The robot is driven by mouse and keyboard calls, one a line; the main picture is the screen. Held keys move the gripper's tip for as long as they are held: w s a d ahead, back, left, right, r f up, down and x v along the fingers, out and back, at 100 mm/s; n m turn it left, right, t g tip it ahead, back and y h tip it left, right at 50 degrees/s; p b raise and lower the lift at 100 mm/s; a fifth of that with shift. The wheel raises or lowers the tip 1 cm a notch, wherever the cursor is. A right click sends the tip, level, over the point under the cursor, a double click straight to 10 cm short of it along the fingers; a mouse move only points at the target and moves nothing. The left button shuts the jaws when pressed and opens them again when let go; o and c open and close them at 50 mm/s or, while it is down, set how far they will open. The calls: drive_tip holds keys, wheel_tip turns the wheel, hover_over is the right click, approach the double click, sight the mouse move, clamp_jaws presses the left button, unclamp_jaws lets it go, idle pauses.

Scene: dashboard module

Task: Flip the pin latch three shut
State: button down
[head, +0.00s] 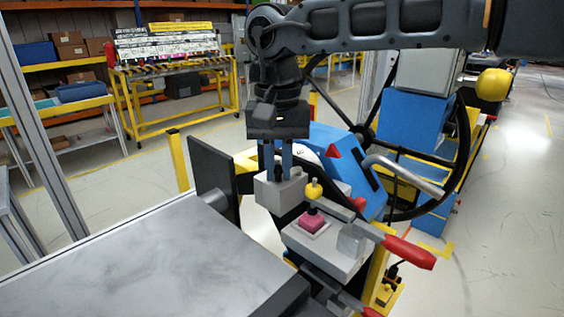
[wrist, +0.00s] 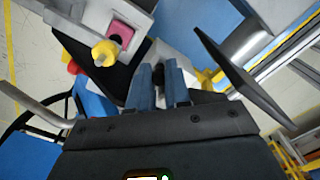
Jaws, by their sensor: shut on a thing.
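My gripper (head: 276,172) points straight down with its blue-grey fingers around a small dark pin on a light grey block (head: 279,193). In the wrist view the fingers (wrist: 160,90) stand on either side of this dark pin (wrist: 160,72), which looks like a pin latch. No number is readable on it, and the fingers hide much of it. Beside the block, to the right, is a grey fixture (head: 327,249) with a pink square button (head: 313,222) and a yellow knob (head: 314,190). The button also shows in the wrist view (wrist: 120,32).
Red-handled levers (head: 405,251) stick out at the right. A dark upright plate (head: 215,178) stands close to the left of my gripper. A grey metal table (head: 140,262) fills the lower left. A blue housing (head: 345,160) and black wheel (head: 462,150) stand behind.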

sight(277, 166)
drive_tip(key=c, duration=1.1)
unclamp_jaws()
drive_tip(key=shift+r, duration=0.15)
wheel_tip(277, 166, up, 8)
drive_tip(key=shift+f+b, duration=0.2)
drive_tip(key=shift+b, duration=0.1)
